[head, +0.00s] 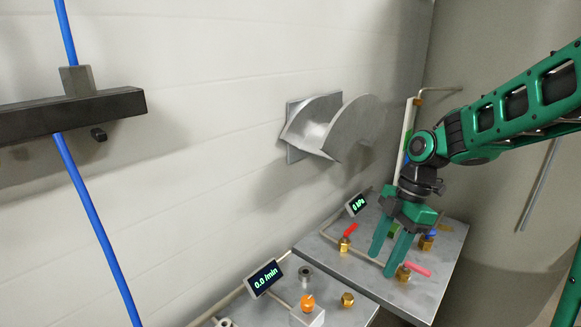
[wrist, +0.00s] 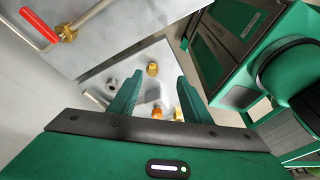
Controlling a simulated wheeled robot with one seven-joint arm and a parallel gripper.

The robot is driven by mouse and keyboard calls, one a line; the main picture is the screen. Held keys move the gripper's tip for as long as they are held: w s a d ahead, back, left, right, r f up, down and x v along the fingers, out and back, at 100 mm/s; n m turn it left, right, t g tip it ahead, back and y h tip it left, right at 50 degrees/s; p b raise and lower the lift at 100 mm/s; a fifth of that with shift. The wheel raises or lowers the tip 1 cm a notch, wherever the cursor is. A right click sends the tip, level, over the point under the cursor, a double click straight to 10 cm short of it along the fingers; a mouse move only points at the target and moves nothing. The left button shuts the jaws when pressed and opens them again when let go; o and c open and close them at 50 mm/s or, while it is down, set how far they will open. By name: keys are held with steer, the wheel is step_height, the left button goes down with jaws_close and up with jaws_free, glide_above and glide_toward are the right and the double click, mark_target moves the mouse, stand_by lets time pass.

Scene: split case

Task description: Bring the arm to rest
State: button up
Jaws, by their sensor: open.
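My green arm reaches in from the right in the head view, bent at the elbow. My gripper (head: 390,262) points down over the grey metal bench (head: 448,248) at the right. Its two green fingers are apart with nothing seen between them in the head view. The wrist view shows the gripper (wrist: 158,92) open as well, with a bench plate and brass fittings beyond the fingertips. A red-handled valve (head: 346,238) stands left of the fingers and a pink-red-handled valve (head: 410,270) stands close to their right. I cannot tell whether a finger touches it.
A blue-handled valve (head: 428,238) stands behind the gripper. Displays read 0.0 l/min (head: 263,278) and 0 kPa (head: 356,205). An orange knob (head: 307,301) and brass fitting (head: 347,299) sit on the nearer plate. A curved metal holder (head: 332,128) juts from the wall. A blue pipe (head: 95,225) runs at left.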

steer(key=s+d+r+m+h, duration=0.1)
steer(key=s+d+m, duration=0.7)
steer(key=m, duration=0.5)
steer(key=s+d+m+t+h, duration=0.1)
steer(key=s+d+m+h, duration=0.1)
steer(key=s+d+m, duration=0.6)
steer(key=s+m, duration=0.5)
steer(key=shift+s+r, duration=0.3)
steer(key=shift+r, duration=0.05)
steer(key=shift+d, duration=0.1)
